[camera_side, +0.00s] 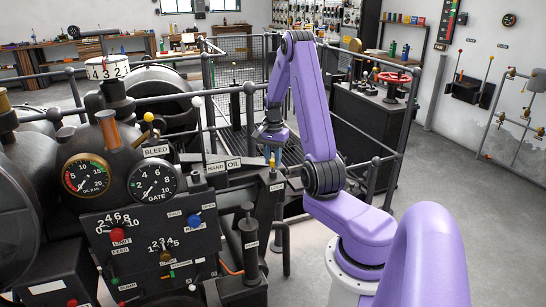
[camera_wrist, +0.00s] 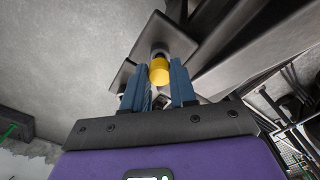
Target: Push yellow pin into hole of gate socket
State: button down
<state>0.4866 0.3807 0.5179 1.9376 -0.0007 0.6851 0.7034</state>
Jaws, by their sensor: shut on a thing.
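My gripper (camera_wrist: 160,80) has two blue fingers, one on each side of the yellow pin (camera_wrist: 159,70) in the wrist view, and it is shut on it. The pin's round yellow end shows between the fingertips. A dark square plate (camera_wrist: 186,38) lies beyond the pin; I cannot tell whether it is the gate socket or whether the pin touches it. In the side view my gripper (camera_side: 270,152) points down above a dark labelled post (camera_side: 272,195), and a small yellow bit of the pin (camera_side: 272,162) shows at the fingertips. No hole is clearly visible.
The dark console with gauges (camera_side: 153,181) and knobs stands left of my gripper. A yellow-topped lever (camera_side: 149,118) rises near the BLEED label. Black railings (camera_side: 372,165) and a cabinet with a red handwheel (camera_side: 393,78) are behind. Open floor lies at right.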

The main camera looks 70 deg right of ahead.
aim_at(273, 160)
jog(key=shift+f, duration=0.9)
jog(key=c, duration=0.8)
grip_release()
jog(key=shift+r, duration=0.1)
notch_tip(273, 160, up, 17)
jog(key=shift+r, duration=0.15)
